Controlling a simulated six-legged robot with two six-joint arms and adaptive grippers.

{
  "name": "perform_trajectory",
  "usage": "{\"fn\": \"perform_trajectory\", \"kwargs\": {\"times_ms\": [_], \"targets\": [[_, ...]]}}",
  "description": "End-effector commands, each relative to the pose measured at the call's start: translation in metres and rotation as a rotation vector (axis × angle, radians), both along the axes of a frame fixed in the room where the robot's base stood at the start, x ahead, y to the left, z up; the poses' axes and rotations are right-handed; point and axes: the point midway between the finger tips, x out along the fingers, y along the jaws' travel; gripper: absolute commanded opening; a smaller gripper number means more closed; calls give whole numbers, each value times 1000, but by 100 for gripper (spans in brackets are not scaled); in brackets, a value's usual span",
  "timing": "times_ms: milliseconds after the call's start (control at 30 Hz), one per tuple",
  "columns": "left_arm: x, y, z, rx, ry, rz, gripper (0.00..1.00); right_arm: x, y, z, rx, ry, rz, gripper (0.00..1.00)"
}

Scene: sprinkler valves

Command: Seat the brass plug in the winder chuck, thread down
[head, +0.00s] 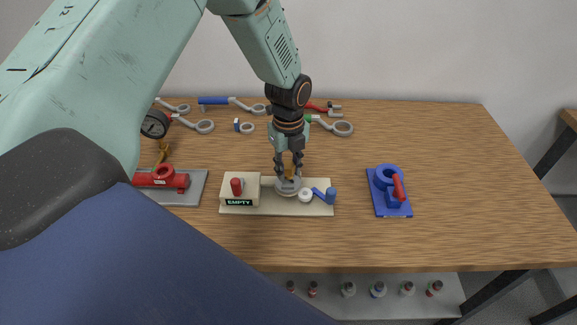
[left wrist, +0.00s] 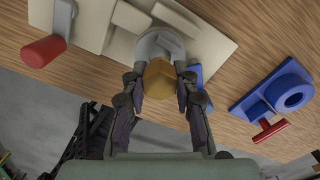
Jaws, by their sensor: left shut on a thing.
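The brass plug (left wrist: 159,78) is between the fingers of my left gripper (left wrist: 160,88), which is shut on it. In the head view my left gripper (head: 289,165) points down over the winder, with a little of the plug (head: 290,173) showing between the fingertips. The winder is a cream base (head: 262,208) with a block marked "EMPTY" and a red knob at its left. Its round grey chuck (head: 288,189) is directly under the plug; it also shows in the left wrist view (left wrist: 153,45). The fingers hide the plug's lower end, so I cannot tell whether it touches the chuck. My right gripper is not in view.
A blue fixture with a red handle (head: 389,190) stands farther right. A red valve (head: 160,178) is at left; wrenches (head: 203,126) lie behind. The table's right side is clear.

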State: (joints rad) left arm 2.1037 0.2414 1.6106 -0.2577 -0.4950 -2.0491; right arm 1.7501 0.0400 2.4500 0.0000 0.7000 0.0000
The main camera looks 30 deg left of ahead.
Motion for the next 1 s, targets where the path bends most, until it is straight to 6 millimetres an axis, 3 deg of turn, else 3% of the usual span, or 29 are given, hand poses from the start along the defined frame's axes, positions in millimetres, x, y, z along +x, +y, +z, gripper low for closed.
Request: {"fn": "perform_trajectory", "kwargs": {"times_ms": [1000], "targets": [[1, 1, -12, 0, 0, 0, 0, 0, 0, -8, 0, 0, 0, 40]]}}
